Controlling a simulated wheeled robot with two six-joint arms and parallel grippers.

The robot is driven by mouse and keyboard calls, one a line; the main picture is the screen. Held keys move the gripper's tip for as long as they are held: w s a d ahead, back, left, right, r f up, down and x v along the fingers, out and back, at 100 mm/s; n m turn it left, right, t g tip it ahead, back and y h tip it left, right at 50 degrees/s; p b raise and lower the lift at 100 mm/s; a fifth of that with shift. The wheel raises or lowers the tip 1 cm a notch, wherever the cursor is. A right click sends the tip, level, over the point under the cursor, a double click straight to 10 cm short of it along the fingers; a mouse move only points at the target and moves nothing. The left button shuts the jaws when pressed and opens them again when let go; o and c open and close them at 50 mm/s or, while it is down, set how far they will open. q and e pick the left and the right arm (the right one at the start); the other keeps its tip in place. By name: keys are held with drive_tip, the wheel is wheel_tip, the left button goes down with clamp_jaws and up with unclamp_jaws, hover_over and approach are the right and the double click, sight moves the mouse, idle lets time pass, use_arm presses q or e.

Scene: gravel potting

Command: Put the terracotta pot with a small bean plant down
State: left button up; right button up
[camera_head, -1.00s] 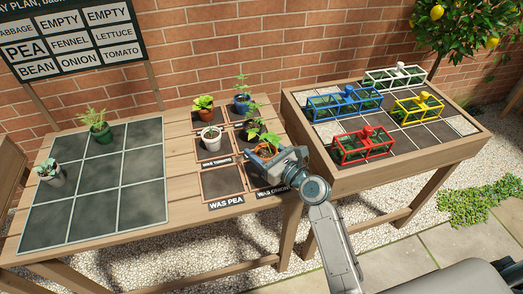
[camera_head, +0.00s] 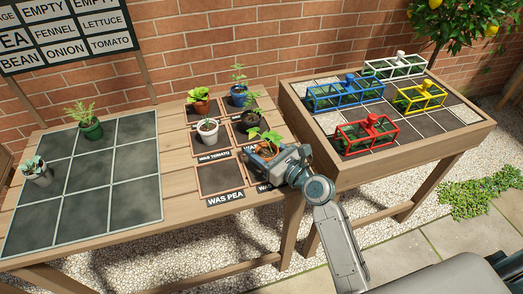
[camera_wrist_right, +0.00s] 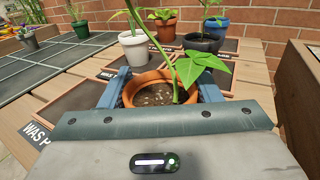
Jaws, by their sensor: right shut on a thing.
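The terracotta pot with a small bean plant (camera_head: 266,150) is at the right end of the wooden table, over the front right dark square. My right gripper (camera_head: 277,157) is shut on it. In the right wrist view the pot's rim (camera_wrist_right: 160,80) sits between the two blue-grey fingers, with gravelly soil inside and a green stem rising out of the frame. The pot looks upright. The gripper hides its lower part, so I cannot tell whether its base touches the table. My left gripper is out of view.
A white pot (camera_head: 207,134), an orange pot (camera_head: 201,108), a blue pot (camera_head: 239,97) and a dark pot (camera_wrist_right: 203,43) stand close behind. The "WAS PEA" square (camera_head: 214,179) is empty. The grey tiled mat (camera_head: 136,164) is mostly clear. The raised bed (camera_head: 330,148) stands right.

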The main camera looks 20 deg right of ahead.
idle(0.3)
drive_tip(key=shift+f, duration=0.15)
drive_tip(key=o, duration=1)
drive_tip(key=shift+o, duration=0.2)
